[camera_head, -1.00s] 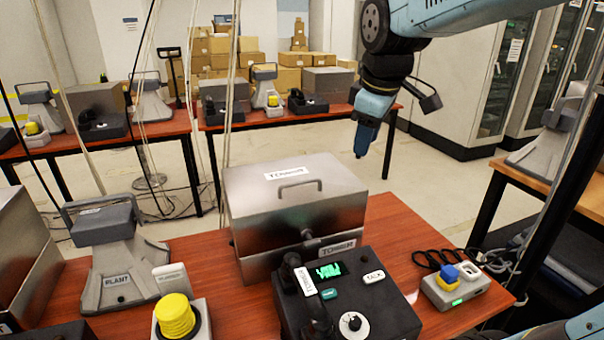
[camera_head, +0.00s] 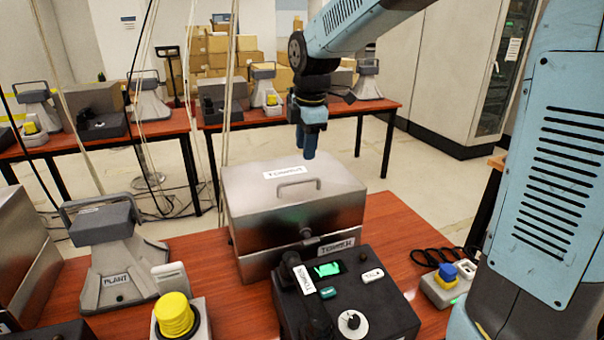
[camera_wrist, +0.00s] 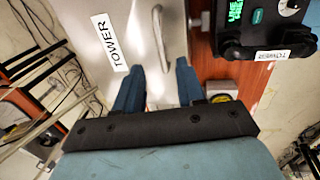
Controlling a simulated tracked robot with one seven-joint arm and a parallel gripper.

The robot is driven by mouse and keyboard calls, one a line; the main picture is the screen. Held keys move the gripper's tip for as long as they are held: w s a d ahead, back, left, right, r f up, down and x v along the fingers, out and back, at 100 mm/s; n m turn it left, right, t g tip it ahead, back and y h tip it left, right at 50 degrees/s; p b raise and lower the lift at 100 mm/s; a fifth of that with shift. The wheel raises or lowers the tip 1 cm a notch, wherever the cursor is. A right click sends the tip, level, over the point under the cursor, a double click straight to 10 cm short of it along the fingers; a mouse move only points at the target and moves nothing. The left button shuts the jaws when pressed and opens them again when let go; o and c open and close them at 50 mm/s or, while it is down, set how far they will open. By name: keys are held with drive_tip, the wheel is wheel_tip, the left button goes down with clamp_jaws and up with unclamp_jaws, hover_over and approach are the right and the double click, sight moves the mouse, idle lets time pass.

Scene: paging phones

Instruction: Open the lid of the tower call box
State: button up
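The tower call box (camera_head: 290,225) is a silver metal box on the red-brown table, its lid (camera_head: 335,178) shut. The lid bears a TOWER label and a raised bar handle (camera_head: 299,186). In the wrist view the lid (camera_wrist: 127,20) fills the upper middle, with the handle (camera_wrist: 158,38) just beyond my fingertips. My gripper (camera_head: 306,154) points down above the lid's back part. In the wrist view my gripper (camera_wrist: 157,77) shows two blue fingers apart, with nothing between them but the lid surface behind. It looks clear of the handle.
A black tower control unit (camera_head: 350,300) with a handset stands in front of the box. A grey plant horn (camera_head: 110,255) and a yellow button (camera_head: 175,315) are to the left.

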sight(303, 179)
drive_tip(key=f, duration=0.3)
drive_tip(key=w+f, duration=0.1)
drive_tip(key=f, duration=0.5)
drive_tip(key=shift+w+a, duration=0.2)
drive_tip(key=shift+w, duration=0.15)
drive_tip(key=shift+c, duration=0.3)
clamp_jaws()
